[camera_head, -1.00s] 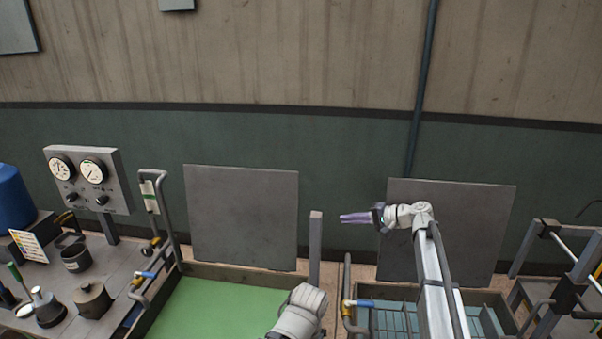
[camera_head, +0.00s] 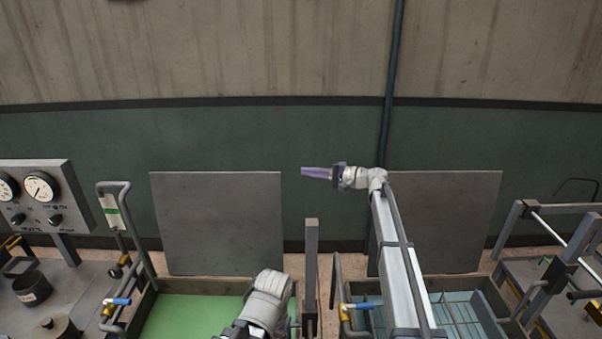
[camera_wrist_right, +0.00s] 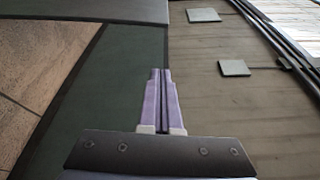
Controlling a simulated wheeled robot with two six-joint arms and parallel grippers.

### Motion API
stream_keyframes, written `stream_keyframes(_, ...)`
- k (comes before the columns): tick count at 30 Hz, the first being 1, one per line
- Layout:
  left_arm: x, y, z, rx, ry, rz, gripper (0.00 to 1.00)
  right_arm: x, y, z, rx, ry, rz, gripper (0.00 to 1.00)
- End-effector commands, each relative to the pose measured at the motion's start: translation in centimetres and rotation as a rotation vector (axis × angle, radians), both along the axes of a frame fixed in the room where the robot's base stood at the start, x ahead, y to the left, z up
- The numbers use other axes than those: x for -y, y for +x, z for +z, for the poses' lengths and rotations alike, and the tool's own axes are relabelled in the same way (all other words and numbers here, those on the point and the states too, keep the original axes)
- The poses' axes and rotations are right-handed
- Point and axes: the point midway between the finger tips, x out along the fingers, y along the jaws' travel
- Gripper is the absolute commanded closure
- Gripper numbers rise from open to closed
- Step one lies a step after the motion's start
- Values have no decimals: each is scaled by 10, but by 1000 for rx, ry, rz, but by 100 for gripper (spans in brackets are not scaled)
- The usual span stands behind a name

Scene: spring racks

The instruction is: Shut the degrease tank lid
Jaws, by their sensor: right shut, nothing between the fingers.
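Two tanks stand with their flat grey lids upright behind them. The left lid (camera_head: 215,225) is behind the tank with green liquid (camera_head: 195,315). The right lid (camera_head: 450,220) is behind the tank with pale blue contents (camera_head: 455,309). No readable label shows which is the degrease tank. My right gripper (camera_head: 303,171) is shut and empty, pointing left, in the air just right of the left lid's upper right corner. Its shut purple fingers also show in the right wrist view (camera_wrist_right: 161,72), with a grey panel, likely the left lid, at the top left. My left gripper is out of view.
A grey post (camera_head: 311,265) stands between the tanks. Bent pipes with valves rise at each tank's left side. A gauge box (camera_head: 38,197) and pots stand on the left bench. A metal frame (camera_head: 560,250) is at the right.

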Motion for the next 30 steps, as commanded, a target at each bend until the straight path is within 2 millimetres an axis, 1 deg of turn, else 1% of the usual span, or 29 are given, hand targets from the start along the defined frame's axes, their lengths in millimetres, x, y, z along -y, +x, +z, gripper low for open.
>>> stream_keyframes(1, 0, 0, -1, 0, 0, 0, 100, -11, 4, -1, 0, 0, 4, 100)
stream_keyframes(9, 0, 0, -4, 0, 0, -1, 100, -63, 24, -5, -1, -1, 4, 100)
stream_keyframes(12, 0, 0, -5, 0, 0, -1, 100, -80, 31, -5, 0, 0, 3, 100)
stream_keyframes(15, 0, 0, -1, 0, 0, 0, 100, -79, 10, -1, 0, -1, 1, 100)
stream_keyframes(19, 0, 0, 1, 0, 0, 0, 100, -79, -3, 1, 0, -1, 1, 100)
stream_keyframes(24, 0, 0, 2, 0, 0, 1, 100, -79, -10, 2, -1, -2, 1, 100)
stream_keyframes(30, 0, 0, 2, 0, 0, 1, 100, -79, -10, 2, -1, -2, 1, 100)
